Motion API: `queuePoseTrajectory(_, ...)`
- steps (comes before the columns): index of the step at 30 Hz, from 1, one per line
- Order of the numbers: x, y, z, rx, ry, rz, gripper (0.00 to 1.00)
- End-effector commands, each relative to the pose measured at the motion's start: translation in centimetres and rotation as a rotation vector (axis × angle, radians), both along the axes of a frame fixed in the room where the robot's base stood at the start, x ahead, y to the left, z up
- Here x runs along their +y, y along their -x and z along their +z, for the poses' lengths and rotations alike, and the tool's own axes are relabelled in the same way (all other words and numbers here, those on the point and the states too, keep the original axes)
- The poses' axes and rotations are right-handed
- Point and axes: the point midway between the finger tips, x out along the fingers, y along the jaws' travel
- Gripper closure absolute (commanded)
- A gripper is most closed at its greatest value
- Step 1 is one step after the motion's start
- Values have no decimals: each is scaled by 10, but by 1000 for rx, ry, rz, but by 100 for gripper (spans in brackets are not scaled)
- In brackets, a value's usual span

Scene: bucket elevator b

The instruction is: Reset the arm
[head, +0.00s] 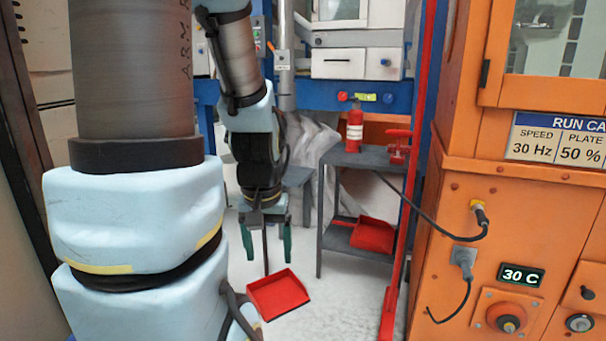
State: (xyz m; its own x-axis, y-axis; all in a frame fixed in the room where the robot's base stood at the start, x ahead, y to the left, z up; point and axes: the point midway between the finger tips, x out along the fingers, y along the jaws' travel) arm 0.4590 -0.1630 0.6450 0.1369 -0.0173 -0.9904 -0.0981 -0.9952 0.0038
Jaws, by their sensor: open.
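My gripper (265,240) hangs from my arm near the middle of the head view and points downward. Its two green fingers are apart, and it is open. A thin dark rod shows between the fingers, above a red dustpan-like tray (279,295) on the pale floor. I cannot tell whether the rod belongs to the tray or touches the fingers. My light blue arm links fill much of the left side.
A grey metal table (372,158) at the centre right holds a red extinguisher (354,128). Another red tray (372,235) lies on its lower shelf. A red post (400,240) and an orange cabinet (450,255) stand at the right. Pale floor (340,310) is open between.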

Motion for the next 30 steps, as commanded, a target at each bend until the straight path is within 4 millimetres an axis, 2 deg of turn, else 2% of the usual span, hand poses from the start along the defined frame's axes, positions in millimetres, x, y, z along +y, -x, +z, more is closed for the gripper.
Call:
queuePoseTrajectory(1, 0, 0, 32, 0, 0, -1, 21)
queuePoseTrajectory(21, 0, 0, 241, -1, 0, -2, 21)
queuePoseTrajectory(25, 0, 0, 272, 0, 0, -2, 21)
queuePoseTrajectory(30, 0, 0, 291, 0, 0, -2, 21)
